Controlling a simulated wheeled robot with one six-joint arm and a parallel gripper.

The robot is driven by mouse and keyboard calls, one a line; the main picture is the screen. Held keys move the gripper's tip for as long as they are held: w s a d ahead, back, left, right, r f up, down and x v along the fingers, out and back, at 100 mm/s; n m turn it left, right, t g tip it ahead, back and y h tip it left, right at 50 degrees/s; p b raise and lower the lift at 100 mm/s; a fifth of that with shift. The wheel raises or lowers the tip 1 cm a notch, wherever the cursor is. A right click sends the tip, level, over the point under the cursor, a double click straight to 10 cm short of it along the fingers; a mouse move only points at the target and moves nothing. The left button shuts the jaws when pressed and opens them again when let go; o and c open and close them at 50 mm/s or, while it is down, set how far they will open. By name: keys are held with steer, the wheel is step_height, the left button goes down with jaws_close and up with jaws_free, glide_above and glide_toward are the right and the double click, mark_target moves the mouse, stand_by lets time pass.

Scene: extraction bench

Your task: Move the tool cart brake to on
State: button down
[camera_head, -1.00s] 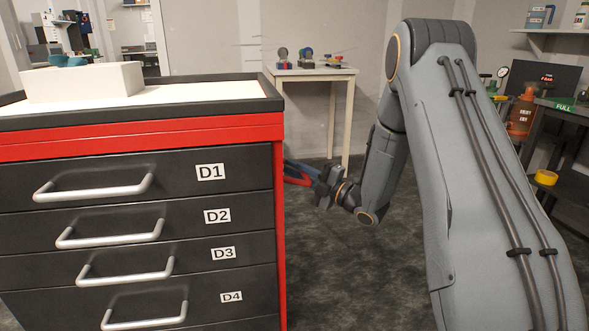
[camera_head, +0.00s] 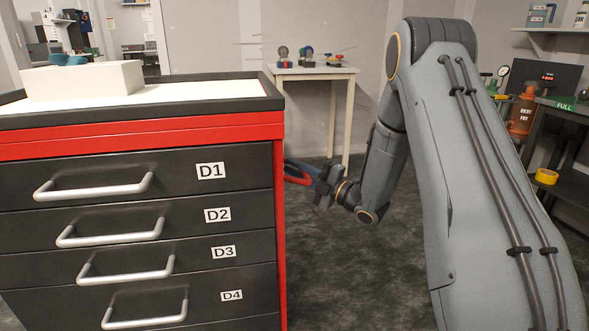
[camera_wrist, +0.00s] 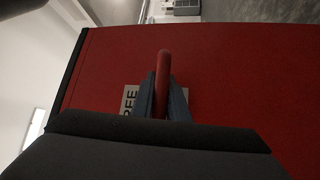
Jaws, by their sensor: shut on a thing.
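The tool cart (camera_head: 278,215) stands at the left in the head view, with a red body and dark drawers. Its red side panel (camera_wrist: 235,75) fills much of the wrist view. A red brake lever (camera_wrist: 163,66) sticks out from this panel. My gripper (camera_wrist: 163,95) is shut on the lever, one finger on each side. A pale label (camera_wrist: 130,100) with dark letters, partly hidden by a finger, lies beside it. In the head view my gripper (camera_head: 299,172) is at the cart's right side, and the lever's mount is hidden behind the cart's edge.
A white box (camera_head: 85,82) sits on the cart top. A small table (camera_head: 310,73) with several small items stands behind. A dark shelf unit (camera_head: 570,190) with yellow tape (camera_head: 546,177) is at the right. Floor between cart and shelf is clear apart from my arm.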

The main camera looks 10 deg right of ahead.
steer(key=shift+f, duration=0.1)
stand_by(0.3)
steer(key=c, duration=1.7)
jaws_free()
steer(key=shift+c, duration=0.2)
steer(key=p+v, duration=0.1)
steer(key=v, duration=0.6)
steer(key=shift+s+d, duration=0.2)
steer(key=shift+s, duration=0.05)
steer(key=shift+f, duration=0.1)
